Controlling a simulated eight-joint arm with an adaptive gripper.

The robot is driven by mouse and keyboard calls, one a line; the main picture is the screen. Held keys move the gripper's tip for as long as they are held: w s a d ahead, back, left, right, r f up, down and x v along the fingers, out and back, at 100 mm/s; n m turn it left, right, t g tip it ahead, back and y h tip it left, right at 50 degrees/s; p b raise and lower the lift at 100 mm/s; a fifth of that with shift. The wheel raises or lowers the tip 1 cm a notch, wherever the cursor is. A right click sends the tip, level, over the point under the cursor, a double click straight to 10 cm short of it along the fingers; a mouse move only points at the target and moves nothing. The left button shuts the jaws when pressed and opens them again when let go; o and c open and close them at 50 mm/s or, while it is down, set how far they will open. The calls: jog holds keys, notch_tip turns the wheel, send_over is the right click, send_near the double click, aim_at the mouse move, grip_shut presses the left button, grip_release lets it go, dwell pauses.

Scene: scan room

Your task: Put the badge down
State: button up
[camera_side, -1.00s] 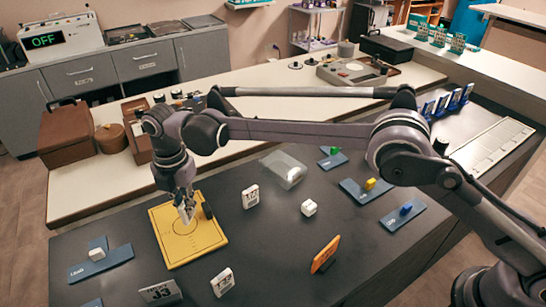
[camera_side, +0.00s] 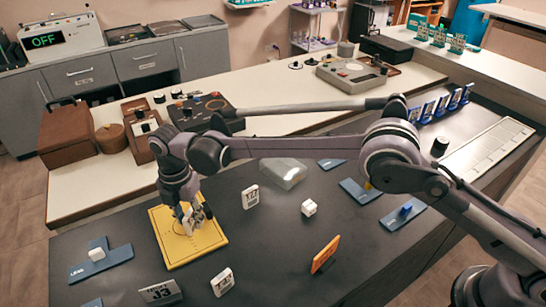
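A small white badge (camera_side: 187,222) stands roughly upright at the yellow pad (camera_side: 178,250), which has a dark circle drawn on it. My gripper (camera_side: 189,212) points down over the pad with its fingers around the badge's upper part. It appears shut on the badge, though the fingers are small and partly hide it. The badge's lower edge is at or very close to the pad's surface; I cannot tell if it touches.
White tags (camera_side: 250,197) (camera_side: 222,281) stand right of the pad, a grey J3 plate (camera_side: 160,292) in front. An orange plate (camera_side: 325,254), a white cube (camera_side: 309,208) and a clear box (camera_side: 284,172) are farther right. A blue tray (camera_side: 118,257) is at left.

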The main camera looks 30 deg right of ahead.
aim_at(188, 214)
notch_tip(188, 214, up, 12)
jog(key=s+d+r+m+t, duration=0.1)
jog(key=d+r+m, duration=0.3)
jog(key=d, duration=0.3)
jog(key=s+d+r+m+t+y, duration=0.1)
jog(key=d+r+m, duration=0.3)
jog(key=d, duration=0.4)
jog(key=s+d+r+m+t, duration=0.1)
jog(key=s+d+r+m, duration=0.1)
jog(key=d+r+m, duration=0.4)
jog(key=s+d+f+m+t, duration=0.2)
jog(key=s+d+f+m, duration=0.3)
jog(key=s+d, duration=0.4)
jog(key=s+d+f+m+t+h, duration=0.1)
jog(key=s+d+f+m+t, duration=0.1)
jog(key=s+d+f+m, duration=0.4)
jog(key=s+d+m, duration=0.2)
jog(key=s+d, duration=0.1)
jog(key=shift+d+f, duration=0.15)
jog(key=shift+d, duration=0.2)
jog(key=shift+o, duration=0.5)
